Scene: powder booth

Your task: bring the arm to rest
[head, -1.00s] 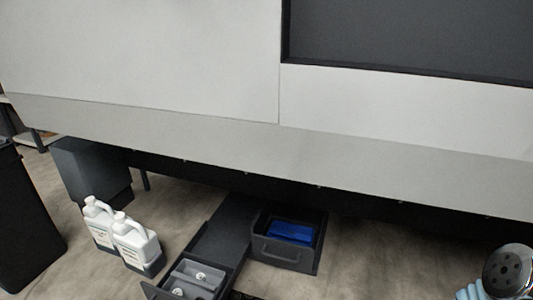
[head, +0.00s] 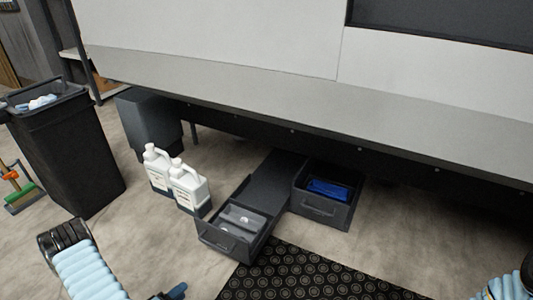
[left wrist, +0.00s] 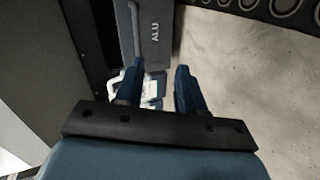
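My left arm comes in at the lower left of the head view, in a light blue ribbed sleeve. A small dark blue part of my left gripper (head: 172,293) shows at the bottom edge. In the left wrist view the two dark blue fingers of the left gripper (left wrist: 158,75) stand apart, with nothing seen held between them. A grey box marked ALU (left wrist: 155,40) and something white lie beyond the fingers. Part of my right arm shows at the lower right of the head view; its gripper is out of view.
Two white jugs (head: 188,186) stand on the floor left of an open grey drawer (head: 215,238). A second bin (head: 321,208) holds something blue. A black waste bin (head: 70,150) stands at left. A patterned black mat (head: 300,275) lies in front. The booth overhangs behind.

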